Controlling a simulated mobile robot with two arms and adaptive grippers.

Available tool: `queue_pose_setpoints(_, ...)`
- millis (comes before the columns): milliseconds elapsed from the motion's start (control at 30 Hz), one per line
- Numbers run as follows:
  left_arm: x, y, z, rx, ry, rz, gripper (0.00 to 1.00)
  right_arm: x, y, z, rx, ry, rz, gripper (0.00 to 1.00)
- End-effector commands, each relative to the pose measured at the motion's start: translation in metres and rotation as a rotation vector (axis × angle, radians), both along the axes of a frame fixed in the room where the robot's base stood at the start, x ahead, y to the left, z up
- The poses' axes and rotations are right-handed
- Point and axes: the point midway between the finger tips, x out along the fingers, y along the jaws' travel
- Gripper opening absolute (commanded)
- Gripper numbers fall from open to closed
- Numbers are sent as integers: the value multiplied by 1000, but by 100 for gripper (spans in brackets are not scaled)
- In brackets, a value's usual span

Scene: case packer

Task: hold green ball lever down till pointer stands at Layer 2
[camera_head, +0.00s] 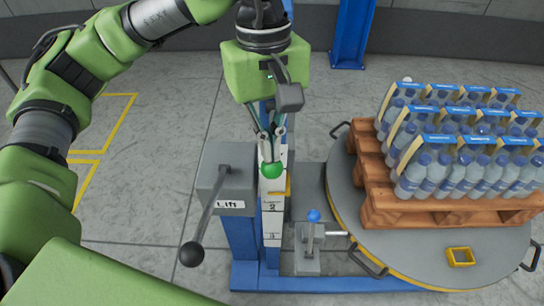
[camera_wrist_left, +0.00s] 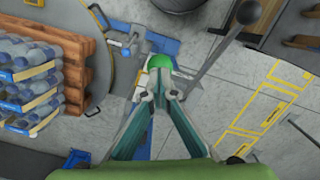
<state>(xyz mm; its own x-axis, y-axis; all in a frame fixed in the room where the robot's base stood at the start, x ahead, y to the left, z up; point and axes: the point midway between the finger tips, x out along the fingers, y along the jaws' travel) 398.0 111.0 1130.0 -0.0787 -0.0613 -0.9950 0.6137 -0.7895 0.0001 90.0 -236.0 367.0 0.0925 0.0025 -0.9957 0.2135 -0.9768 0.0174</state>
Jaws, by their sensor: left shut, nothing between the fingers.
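The green ball (camera_head: 272,170) sits in front of the white layer scale (camera_head: 272,225), just below my left gripper (camera_head: 272,136). My left gripper is shut and empty, pointing down, its fingertips close above the ball; I cannot tell if they touch it. In the left wrist view the green ball (camera_wrist_left: 160,62) is just beyond the fingertips (camera_wrist_left: 158,95). The lever's arm is mostly hidden. A yellow piece, seemingly the pointer (camera_head: 287,188), shows at the scale just above the mark 2; a 3 is below. My right gripper is not in view.
A grey box marked Lift (camera_head: 226,180) has a lever with a black knob (camera_head: 192,254) at left. A blue-ball lever (camera_head: 313,215) stands right of the scale. A round turntable (camera_head: 400,240) carries a wooden pallet (camera_head: 380,205) of bottle packs (camera_head: 465,165).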

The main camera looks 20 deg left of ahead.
Motion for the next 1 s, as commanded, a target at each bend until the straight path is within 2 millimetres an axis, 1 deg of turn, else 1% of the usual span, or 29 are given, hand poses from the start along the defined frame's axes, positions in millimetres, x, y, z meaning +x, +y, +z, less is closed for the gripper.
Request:
queue_pose_setpoints(33, 0, 0, -8, 0, 0, 0, 0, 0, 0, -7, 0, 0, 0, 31)
queue_pose_setpoints(467, 0, 0, -5, 1, 1, 1, 0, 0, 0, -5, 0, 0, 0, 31)
queue_pose_setpoints(567, 5, 3, -4, 0, 1, 4, 0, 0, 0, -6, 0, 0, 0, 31)
queue_pose_setpoints(767, 23, 18, 4, 0, 2, 4, 0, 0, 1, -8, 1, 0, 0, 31)
queue_pose_setpoints(1000, 24, 19, 5, 1, 1, 1, 0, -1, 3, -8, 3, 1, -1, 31)
